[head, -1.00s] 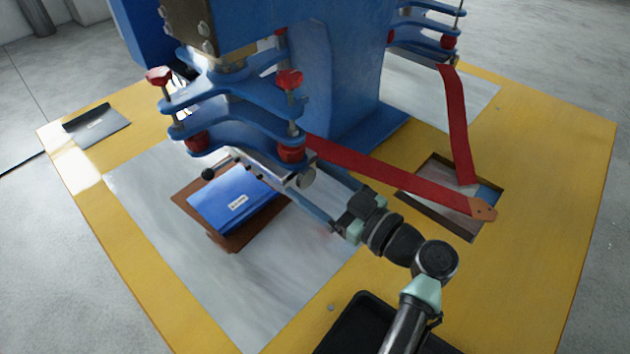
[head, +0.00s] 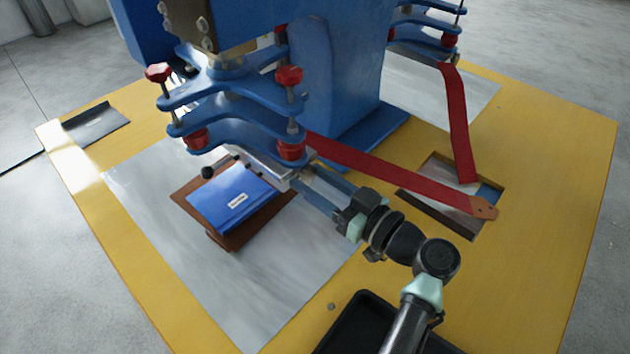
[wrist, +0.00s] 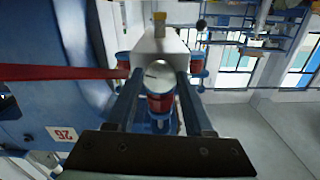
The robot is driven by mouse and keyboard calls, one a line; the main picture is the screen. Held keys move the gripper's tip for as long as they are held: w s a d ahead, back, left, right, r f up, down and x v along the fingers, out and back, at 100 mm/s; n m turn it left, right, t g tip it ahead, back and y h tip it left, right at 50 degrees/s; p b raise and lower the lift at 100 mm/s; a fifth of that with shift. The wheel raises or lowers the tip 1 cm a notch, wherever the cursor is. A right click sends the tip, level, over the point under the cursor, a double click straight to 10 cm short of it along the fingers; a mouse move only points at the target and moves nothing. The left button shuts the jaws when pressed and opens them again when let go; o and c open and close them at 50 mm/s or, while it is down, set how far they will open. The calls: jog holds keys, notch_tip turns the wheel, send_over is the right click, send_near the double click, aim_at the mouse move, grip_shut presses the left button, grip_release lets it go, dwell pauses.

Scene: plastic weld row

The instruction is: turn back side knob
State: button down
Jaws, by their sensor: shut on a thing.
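The back side knob (wrist: 160,76) is a round, silvery end on a pale metal block in the wrist view. My gripper (wrist: 159,90) has one finger on each side of it and is shut on it. In the head view the block (head: 262,165) hangs under the blue clamp plates, and my gripper (head: 306,181) reaches its right end from the lower right. The knob is largely hidden there by my fingers.
Red screw knobs (head: 289,75) stand on the blue plates close above my gripper. A red strap (head: 390,180) runs just behind my wrist. A blue booklet (head: 235,198) lies on a brown piece below the block. A black tray (head: 350,325) is near my arm.

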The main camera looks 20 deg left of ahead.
jog(key=shift+m, duration=1)
jog(key=shift+c, duration=1.5)
grip_release()
jog(key=v, duration=1.3)
